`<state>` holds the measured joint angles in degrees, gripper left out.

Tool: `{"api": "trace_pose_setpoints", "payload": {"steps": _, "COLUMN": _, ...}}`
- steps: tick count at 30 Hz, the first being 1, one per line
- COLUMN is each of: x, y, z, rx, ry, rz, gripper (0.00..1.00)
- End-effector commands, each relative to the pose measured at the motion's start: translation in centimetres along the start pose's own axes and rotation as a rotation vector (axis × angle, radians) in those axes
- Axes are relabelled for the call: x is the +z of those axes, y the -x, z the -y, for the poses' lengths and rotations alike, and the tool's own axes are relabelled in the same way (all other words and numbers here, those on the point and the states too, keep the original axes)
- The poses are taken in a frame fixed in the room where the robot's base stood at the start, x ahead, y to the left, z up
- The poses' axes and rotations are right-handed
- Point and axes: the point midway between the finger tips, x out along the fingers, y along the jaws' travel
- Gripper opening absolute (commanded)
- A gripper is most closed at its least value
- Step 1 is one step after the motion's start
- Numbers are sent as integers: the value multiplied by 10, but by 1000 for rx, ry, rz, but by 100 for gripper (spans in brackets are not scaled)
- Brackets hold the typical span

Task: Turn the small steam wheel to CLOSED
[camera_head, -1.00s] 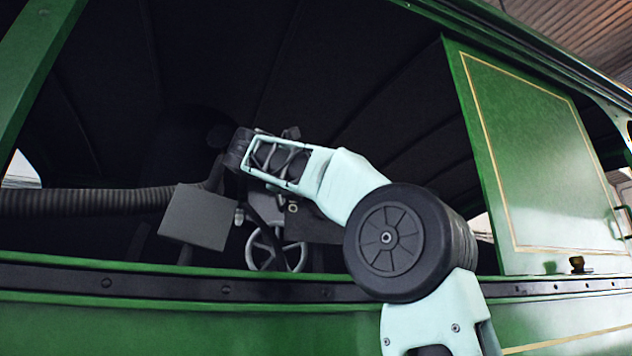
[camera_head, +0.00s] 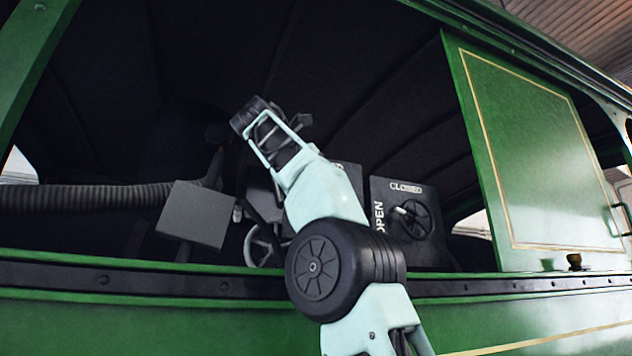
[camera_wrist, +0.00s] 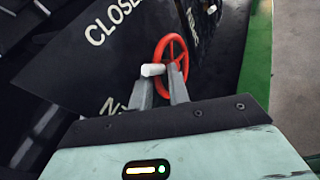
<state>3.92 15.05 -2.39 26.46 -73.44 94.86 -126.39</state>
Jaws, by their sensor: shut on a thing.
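A red spoked wheel (camera_wrist: 171,57) stands on a dark plate (camera_wrist: 78,70) in the wrist view. The plate has white lettering, CLOSED at the top and part of another word lower down. My gripper (camera_wrist: 160,72) is shut on the wheel's pale handle (camera_wrist: 151,70), at the left side of the rim. In the head view my arm hides the red wheel and the gripper; only the edge of its plate (camera_head: 352,176) shows. I cannot tell where a pointer stands.
To the right, a second dark plate (camera_head: 388,255) marked CLOSED and OPEN carries a black wheel (camera_head: 411,219). A grey box (camera_head: 195,216), a ribbed hose (camera_head: 90,199) and a grey spoked wheel (camera_head: 260,248) are left. The green tram side (camera_head: 130,325) runs below the opening.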

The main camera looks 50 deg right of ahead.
Motion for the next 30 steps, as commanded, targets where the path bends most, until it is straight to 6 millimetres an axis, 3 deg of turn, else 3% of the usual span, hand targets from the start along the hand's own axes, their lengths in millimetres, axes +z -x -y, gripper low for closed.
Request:
{"api": "trace_pose_setpoints", "payload": {"steps": 22, "x": 3, "y": 1, "z": -3, "rx": 11, "ry": -12, "rz": -14, "gripper": 0}}
{"api": "trace_pose_setpoints", "payload": {"steps": 23, "x": 3, "y": 1, "z": -3, "rx": 11, "ry": -12, "rz": -14, "gripper": 23}}
{"api": "trace_pose_setpoints", "payload": {"steps": 24, "x": 3, "y": 1, "z": -3, "rx": 11, "ry": -12, "rz": -14, "gripper": 31}}
{"api": "trace_pose_setpoints", "payload": {"steps": 30, "x": 2, "y": 0, "z": -2, "rx": 7, "ry": -12, "rz": -15, "gripper": 31}}
